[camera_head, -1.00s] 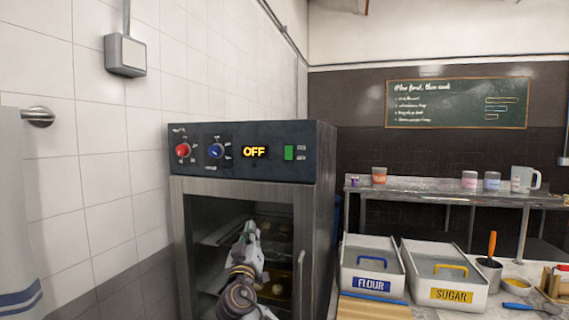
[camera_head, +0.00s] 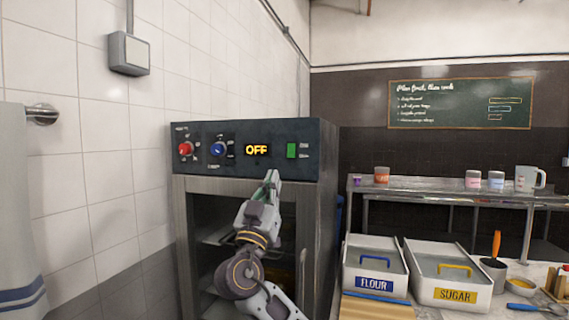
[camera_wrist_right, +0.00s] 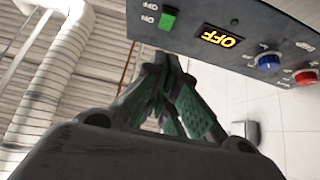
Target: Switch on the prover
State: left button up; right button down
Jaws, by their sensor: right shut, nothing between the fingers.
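The prover (camera_head: 180,230) is a dark cabinet with a steel-framed glass door and a control panel on top. Its display (camera_head: 257,150) reads OFF in yellow. A green switch (camera_head: 291,151) sits right of the display, and it also shows in the right wrist view (camera_wrist_right: 168,19). A red knob (camera_head: 185,149) and a blue knob (camera_head: 217,149) are on the left of the panel. My right gripper (camera_head: 271,174) is shut and empty, pointing up just below the panel, left of and below the green switch, apparently not touching it. My left gripper is not in view.
Right of the prover stand a flour bin (camera_head: 347,272) and a sugar bin (camera_head: 418,290) on a counter. A steel shelf (camera_head: 440,196) with cups is behind them. A towel (camera_head: 18,220) hangs at the left. The space before the panel is otherwise clear.

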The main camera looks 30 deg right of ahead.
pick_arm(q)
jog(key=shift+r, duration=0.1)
pick_arm(e)
jog(key=p, duration=0.5)
send_near(291, 146)
notch_tip(291, 146, up, 4)
jog(key=d, duration=0.1)
pick_arm(q)
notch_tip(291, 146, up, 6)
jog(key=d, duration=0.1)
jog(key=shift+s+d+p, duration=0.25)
jog(key=shift+p, duration=0.2)
pick_arm(e)
jog(key=shift+w+d+f, duration=0.2)
jog(key=shift+w+d, duration=0.25)
jog(key=shift+w, duration=0.1)
jog(key=shift+w+d+f, duration=0.25)
jog(key=shift+w+d, duration=0.25)
jog(key=shift+w, duration=0.05)
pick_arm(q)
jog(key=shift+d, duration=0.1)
